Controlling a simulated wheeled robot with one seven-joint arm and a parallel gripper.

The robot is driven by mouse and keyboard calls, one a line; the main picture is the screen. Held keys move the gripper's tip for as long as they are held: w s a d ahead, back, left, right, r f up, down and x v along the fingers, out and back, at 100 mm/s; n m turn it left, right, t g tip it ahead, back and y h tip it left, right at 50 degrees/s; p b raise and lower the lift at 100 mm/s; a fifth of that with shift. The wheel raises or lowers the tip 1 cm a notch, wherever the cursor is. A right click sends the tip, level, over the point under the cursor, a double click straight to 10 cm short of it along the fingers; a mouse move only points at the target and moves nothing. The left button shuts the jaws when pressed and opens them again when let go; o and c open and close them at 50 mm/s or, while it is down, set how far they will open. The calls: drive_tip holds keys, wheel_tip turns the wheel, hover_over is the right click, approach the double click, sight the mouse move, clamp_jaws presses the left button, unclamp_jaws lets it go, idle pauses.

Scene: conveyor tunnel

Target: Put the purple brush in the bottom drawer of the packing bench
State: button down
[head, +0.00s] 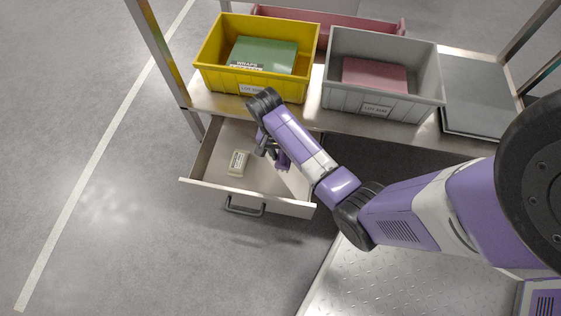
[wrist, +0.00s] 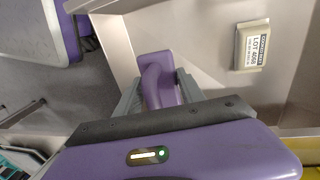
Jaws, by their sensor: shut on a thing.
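The purple brush (wrist: 158,68) is between the fingers of my gripper (wrist: 160,92), which is shut on it in the wrist view. In the head view my gripper (head: 268,148) is over the open drawer of the packing bench (head: 213,187), near its right side, and a bit of the brush (head: 283,160) shows below it. The drawer is pulled out below the bench top; I cannot tell whether it is the bottom one. I cannot tell whether the brush touches the drawer floor (wrist: 205,45).
A small cream box labelled LOT 4068 (wrist: 252,46) lies in the drawer; the floor around it is bare. A yellow bin (head: 214,78) with a green item and a grey bin (head: 345,97) with a pink item stand on the bench top. A grey flat panel (head: 480,98) lies to the right.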

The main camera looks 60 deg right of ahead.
wheel_tip(320, 180, down, 12)
drive_tip(key=b, duration=0.6)
drive_tip(key=shift+f, duration=0.25)
drive_tip(key=shift+f, duration=0.2)
drive_tip(key=c, duration=0.7)
unclamp_jaws()
wheel_tip(320, 180, up, 12)
drive_tip(key=w+p, duration=0.2)
drive_tip(key=p, duration=0.4)
drive_tip(key=shift+a, duration=0.4)
drive_tip(key=shift+w, duration=0.15)
